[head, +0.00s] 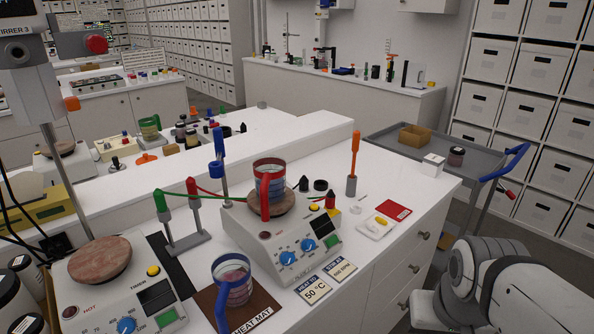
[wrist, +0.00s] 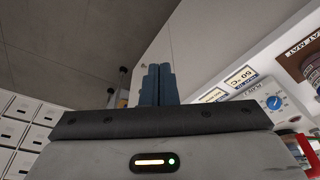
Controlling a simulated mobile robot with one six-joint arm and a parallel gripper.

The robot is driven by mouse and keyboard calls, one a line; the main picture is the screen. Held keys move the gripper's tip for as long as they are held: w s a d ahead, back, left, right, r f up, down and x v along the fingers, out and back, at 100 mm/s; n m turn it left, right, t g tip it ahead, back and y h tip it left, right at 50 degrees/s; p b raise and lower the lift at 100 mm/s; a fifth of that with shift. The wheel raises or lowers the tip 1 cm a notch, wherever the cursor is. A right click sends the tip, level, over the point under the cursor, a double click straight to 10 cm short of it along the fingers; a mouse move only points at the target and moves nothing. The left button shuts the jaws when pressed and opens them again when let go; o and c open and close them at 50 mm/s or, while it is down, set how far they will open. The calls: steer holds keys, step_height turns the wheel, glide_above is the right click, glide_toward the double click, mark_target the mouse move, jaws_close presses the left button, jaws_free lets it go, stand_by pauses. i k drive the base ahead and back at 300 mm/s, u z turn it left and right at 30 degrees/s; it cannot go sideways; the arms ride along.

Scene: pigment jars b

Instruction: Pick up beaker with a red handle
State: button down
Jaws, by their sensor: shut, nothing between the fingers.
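The beaker with a red handle (head: 277,188) stands upright on the round brown top of a white hot plate (head: 284,245) in the head view. Its handle faces the camera and it holds bluish contents. My gripper (wrist: 157,72) shows in the wrist view with its two dark blue fingers shut together and nothing between them. It is apart from the beaker. The head view shows my arm at the lower right, but not clearly the fingers. Red shapes at the right edge of the wrist view are too cut off to identify.
A blue-handled beaker (head: 235,291) stands on a brown heat mat in front. A red and green cable stand (head: 187,235) is left of the hot plate, an orange-handled tool (head: 354,160) right. A grey cart (head: 385,140) stands behind.

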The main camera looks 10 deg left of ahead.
mark_target(269, 172)
steer(key=u, duration=0.1)
steer(key=k, duration=0.5)
steer(key=z, duration=1.55)
steer(key=i, duration=1.25)
steer(key=u, duration=3.15)
steer(key=i, duration=0.4)
steer(key=z, duration=0.05)
